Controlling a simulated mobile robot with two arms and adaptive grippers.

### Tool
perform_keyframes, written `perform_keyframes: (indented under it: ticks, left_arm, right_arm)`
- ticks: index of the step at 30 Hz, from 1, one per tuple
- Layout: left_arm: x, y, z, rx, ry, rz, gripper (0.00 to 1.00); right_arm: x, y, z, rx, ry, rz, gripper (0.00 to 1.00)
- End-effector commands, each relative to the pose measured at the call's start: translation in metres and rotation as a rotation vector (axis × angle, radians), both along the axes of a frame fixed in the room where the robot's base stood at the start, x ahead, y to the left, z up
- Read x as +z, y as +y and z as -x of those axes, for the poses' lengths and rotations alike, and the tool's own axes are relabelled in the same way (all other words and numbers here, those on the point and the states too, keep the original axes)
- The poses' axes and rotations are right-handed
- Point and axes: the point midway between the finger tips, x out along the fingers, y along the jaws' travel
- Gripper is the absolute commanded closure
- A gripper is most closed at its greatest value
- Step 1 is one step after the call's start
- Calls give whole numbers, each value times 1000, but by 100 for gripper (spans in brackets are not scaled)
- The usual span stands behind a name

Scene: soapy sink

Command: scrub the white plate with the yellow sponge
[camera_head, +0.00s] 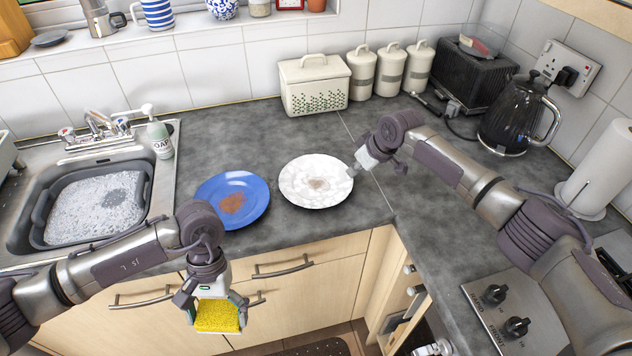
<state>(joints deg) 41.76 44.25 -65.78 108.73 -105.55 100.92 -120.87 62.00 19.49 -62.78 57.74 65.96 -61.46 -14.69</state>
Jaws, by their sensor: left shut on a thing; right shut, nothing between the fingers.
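The white plate (305,172) lies on the grey counter, with foamy white patches and a brown stain (319,184) near its middle. My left gripper (214,309) is shut on the yellow sponge (218,316) and holds it in front of the counter's front edge, lower left of the plate and apart from it. My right gripper (357,169) is shut and empty at the right rim of the white plate. I cannot tell whether it touches the plate.
A blue plate (256,193) with a brown stain lies left of the white plate. A sink basin (38,208) with soapy water and a soap bottle (160,140) are at the left. A bread bin (314,84), canisters, toaster and kettle (516,115) stand behind.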

Motion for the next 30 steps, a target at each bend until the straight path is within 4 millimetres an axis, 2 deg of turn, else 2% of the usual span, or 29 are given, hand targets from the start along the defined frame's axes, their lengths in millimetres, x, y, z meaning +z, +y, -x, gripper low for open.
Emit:
perform_keyframes:
  ticks: [17,30]
  left_arm:
    - [0,0,0,0,0,0,35]
    - [-6,0,0,0,0,0,35]
  right_arm:
    - [-1,0,0,0,0,0,100]
    - [-9,1,0,0,1,-1,100]
